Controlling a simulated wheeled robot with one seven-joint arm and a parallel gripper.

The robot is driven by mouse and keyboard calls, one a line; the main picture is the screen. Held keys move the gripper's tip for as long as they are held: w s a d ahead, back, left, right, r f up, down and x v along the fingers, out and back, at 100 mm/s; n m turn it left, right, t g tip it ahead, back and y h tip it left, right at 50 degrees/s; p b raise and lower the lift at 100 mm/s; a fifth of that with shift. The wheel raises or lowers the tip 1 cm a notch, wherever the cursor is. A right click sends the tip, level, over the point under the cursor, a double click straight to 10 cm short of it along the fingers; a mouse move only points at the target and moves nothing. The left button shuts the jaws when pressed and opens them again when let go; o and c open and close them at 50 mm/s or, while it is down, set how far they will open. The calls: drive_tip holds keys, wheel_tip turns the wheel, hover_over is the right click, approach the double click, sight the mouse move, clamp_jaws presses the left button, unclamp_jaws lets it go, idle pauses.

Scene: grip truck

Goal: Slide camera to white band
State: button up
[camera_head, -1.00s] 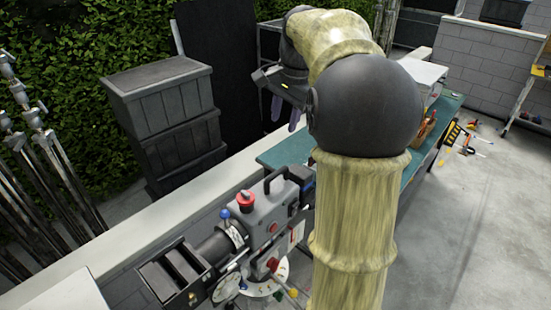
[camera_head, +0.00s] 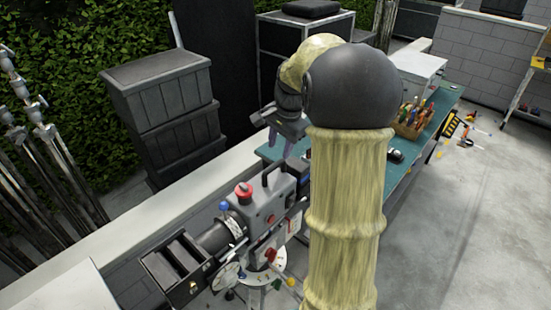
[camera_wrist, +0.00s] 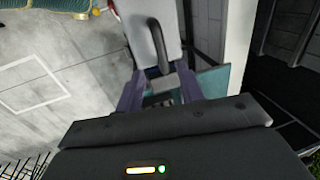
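The camera (camera_head: 265,213) is a grey box with a black top handle, a red button and a dark lens hood pointing lower left. It sits on a stand in front of the teal table. Its grey top and dark handle also show in the wrist view (camera_wrist: 150,22). My gripper (camera_head: 280,148) is above and behind the camera, pointing down. In the wrist view its two purple fingers (camera_wrist: 159,92) are apart, with the handle beyond and between them; no contact is visible. I cannot make out the white band for certain.
The teal table (camera_head: 400,190) runs behind my arm, with a crate of coloured tools (camera_head: 412,125) on it. A low pale wall (camera_head: 150,222) runs behind the camera, with dark stacked crates (camera_head: 165,120) beyond it.

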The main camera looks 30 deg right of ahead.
sight(275, 164)
drive_tip(key=f, duration=0.2)
drive_tip(key=w+f+p, duration=0.1)
drive_tip(key=f, duration=0.3)
drive_tip(key=shift+w+a+f, duration=0.2)
drive_tip(key=shift+a+f, duration=0.1)
drive_tip(key=shift+c, duration=0.2)
clamp_jaws()
